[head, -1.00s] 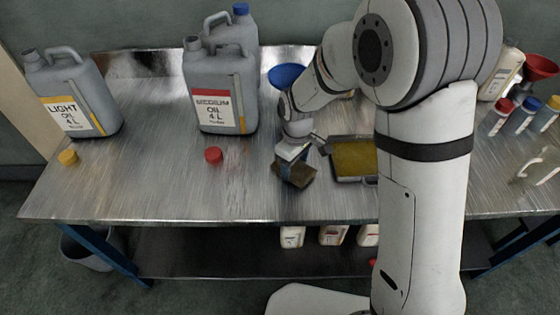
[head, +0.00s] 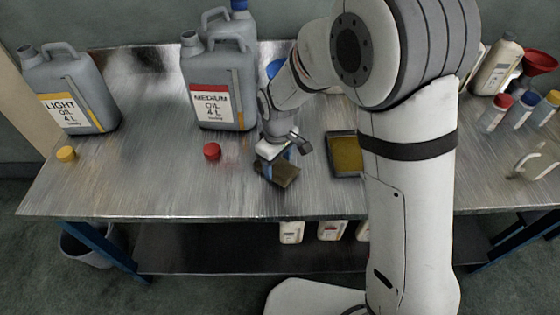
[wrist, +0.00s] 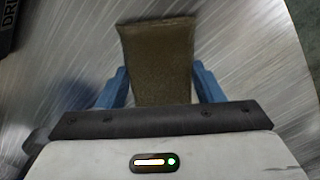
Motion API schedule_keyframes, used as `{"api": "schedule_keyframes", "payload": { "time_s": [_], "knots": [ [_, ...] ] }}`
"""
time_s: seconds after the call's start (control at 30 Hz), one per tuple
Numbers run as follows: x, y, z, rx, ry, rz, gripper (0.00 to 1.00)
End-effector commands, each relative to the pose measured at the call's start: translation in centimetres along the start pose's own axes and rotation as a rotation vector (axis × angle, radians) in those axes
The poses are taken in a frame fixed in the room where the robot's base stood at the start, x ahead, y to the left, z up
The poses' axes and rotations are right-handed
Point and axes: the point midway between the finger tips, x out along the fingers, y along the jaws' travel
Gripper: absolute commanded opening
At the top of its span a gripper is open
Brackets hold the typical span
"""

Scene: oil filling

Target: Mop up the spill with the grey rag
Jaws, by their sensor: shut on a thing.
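My gripper (head: 268,167) is shut on the rag (head: 282,174), which looks brownish and dark rather than plain grey. In the wrist view the rag (wrist: 157,60) is a flat brown pad between the two blue fingers and extends beyond their tips. The gripper points down low over the metal table (head: 150,180), near its front edge. I cannot tell whether the rag touches the table. No spill can be made out clearly on the bare metal; part of the table is hidden behind my arm.
A tray with a yellow-brown inside (head: 346,155) lies right of the gripper. The light oil can (head: 75,95), medium oil can (head: 215,95), yellow cap (head: 66,153) and red cap (head: 212,151) are left. Small bottles (head: 522,108) stand right. The front-left table is clear.

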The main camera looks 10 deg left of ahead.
Motion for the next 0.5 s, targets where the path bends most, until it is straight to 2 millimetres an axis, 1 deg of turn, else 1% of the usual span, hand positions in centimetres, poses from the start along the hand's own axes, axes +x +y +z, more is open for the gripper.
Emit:
{"api": "schedule_keyframes", "payload": {
  "time_s": [0.5],
  "knots": [
    [-6.0, 0.1, 0.0, 0.0, 0.002, 0.001, 0.43]
  ]
}}
